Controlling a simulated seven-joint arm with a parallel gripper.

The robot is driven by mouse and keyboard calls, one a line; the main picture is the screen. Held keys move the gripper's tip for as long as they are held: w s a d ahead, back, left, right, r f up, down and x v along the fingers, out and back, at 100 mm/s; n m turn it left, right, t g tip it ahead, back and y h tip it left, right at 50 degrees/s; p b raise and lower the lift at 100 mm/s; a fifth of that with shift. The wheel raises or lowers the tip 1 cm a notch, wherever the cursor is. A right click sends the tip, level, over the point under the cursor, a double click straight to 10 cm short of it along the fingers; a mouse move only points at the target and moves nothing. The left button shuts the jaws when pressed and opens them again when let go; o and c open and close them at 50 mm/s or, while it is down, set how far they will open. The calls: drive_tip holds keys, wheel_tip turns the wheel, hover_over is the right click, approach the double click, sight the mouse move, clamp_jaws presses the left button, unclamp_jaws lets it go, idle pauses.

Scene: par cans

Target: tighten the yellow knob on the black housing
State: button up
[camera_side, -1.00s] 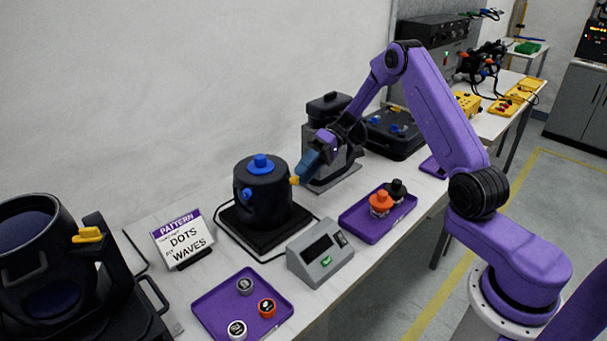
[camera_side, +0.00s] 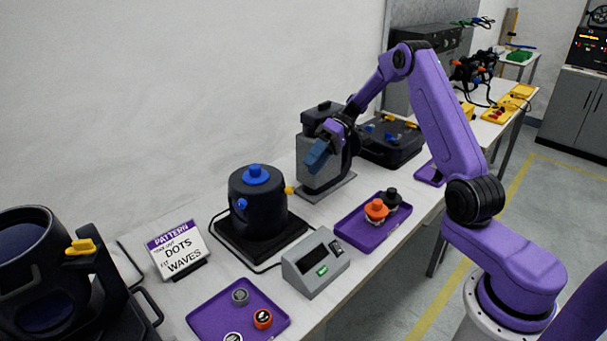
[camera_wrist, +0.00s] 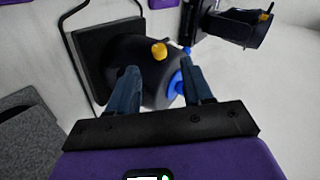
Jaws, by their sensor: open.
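The black housing (camera_side: 258,212) stands on a dark square base left of centre in the side view. It has a blue cap on top and a blue knob on its left side. The yellow knob (camera_side: 289,190) sticks out of its right side. In the wrist view the yellow knob (camera_wrist: 159,50) shows on the housing (camera_wrist: 148,76), beyond my fingertips and roughly between them. My gripper (camera_side: 318,156) is above and to the right of the knob in the side view, apart from it. Its blue fingers (camera_wrist: 160,84) are open and empty.
A grey box with a green button (camera_side: 316,262) stands in front of the housing. A purple tray (camera_side: 362,236) holds an orange-topped and a black-topped piece. Another purple tray (camera_side: 215,318) holds several round caps. A pattern sign (camera_side: 178,248) and a large dark machine (camera_side: 50,285) stand left.

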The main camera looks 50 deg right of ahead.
drive_tip(key=s+a+r+n+h, duration=0.1)
drive_tip(key=s+a+r+h, duration=0.15)
drive_tip(key=r+h, duration=0.25)
drive_tip(key=n+t+h, duration=0.1)
drive_tip(key=t+h, duration=0.3)
drive_tip(key=h, duration=0.1)
approach(289, 190)
drive_tip(key=d+x, duration=0.1)
drive_tip(key=x, duration=0.7)
drive_tip(key=shift+w+f+n, duration=0.15)
drive_tip(key=shift+f+n, duration=0.1)
drive_tip(key=shift+n, duration=0.05)
drive_tip(key=shift+a, duration=0.1)
